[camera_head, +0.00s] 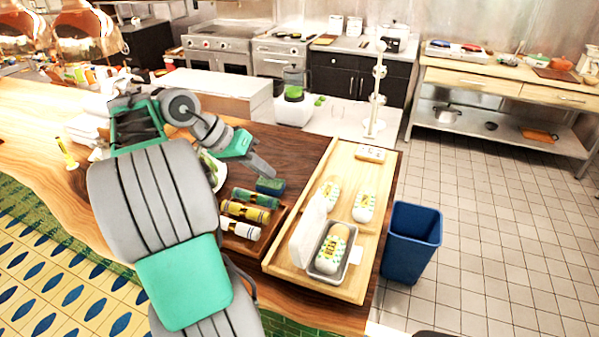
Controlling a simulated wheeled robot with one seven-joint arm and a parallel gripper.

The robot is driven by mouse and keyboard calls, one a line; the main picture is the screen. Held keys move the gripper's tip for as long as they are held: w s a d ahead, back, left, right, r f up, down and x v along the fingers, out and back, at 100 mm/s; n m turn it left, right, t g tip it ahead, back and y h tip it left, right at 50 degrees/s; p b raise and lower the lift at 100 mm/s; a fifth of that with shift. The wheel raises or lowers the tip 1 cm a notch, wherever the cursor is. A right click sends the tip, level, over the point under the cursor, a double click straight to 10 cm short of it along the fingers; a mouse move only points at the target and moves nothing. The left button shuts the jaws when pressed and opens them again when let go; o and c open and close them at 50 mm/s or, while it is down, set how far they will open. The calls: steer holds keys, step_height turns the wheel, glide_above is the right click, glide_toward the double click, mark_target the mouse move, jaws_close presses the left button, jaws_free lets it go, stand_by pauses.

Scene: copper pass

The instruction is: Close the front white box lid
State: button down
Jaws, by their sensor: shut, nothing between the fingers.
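The front white box (343,272) stands at the near end of a wooden tray. It is open, with labelled white-and-tan items inside. Its white lid (305,236) stands raised along the box's left side. My gripper (268,171) is shut and empty. It is beyond the box and to its left, above the dark counter near the tray's left edge, apart from the lid. My arm comes in from the lower left.
The wooden tray (290,262) also holds two labelled white items (364,206) farther back. Left of it, several cylinders (250,213) and a dark green block (270,187) lie near my gripper. A blue bin (411,240) stands on the floor at right; a blender (293,95) stands behind.

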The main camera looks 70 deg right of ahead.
steer(key=s+d+f+b, duration=0.3)
steer(key=s+f+b, duration=0.4)
steer(key=s, duration=0.2)
steer(key=shift+s+b, duration=0.15)
steer(key=shift+b, duration=0.15)
stand_by(0.3)
